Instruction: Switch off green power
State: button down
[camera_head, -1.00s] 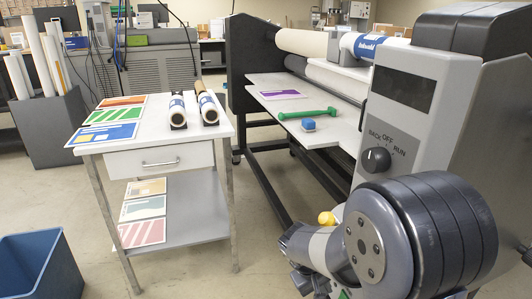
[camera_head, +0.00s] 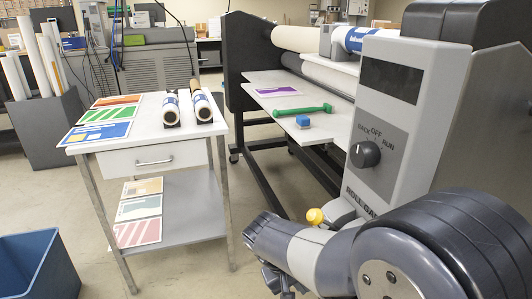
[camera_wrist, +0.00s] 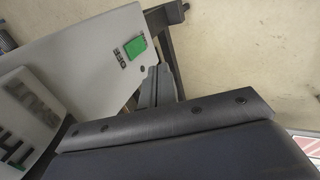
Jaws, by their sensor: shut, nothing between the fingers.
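In the head view the green switch is hidden behind my arm. My gripper (camera_wrist: 158,82) shows in the wrist view beyond the dark housing. It is shut and empty, to the lower right of the green switch and apart from it in the picture. Whether the switch is on or off cannot be told.
The laminator's control column has a black rotary knob (camera_head: 365,154) marked BACK, OFF, RUN. A yellow ball knob (camera_head: 315,216) stands beside my arm. A white worktable (camera_head: 150,120) stands left; floor lies between.

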jog(key=w+d+f, duration=0.1)
jog(key=d+f, duration=0.4)
jog(key=shift+w+d, duration=0.25)
jog(key=shift+w, duration=0.15)
dwell(0.3)
jog(key=shift+r, duration=0.1)
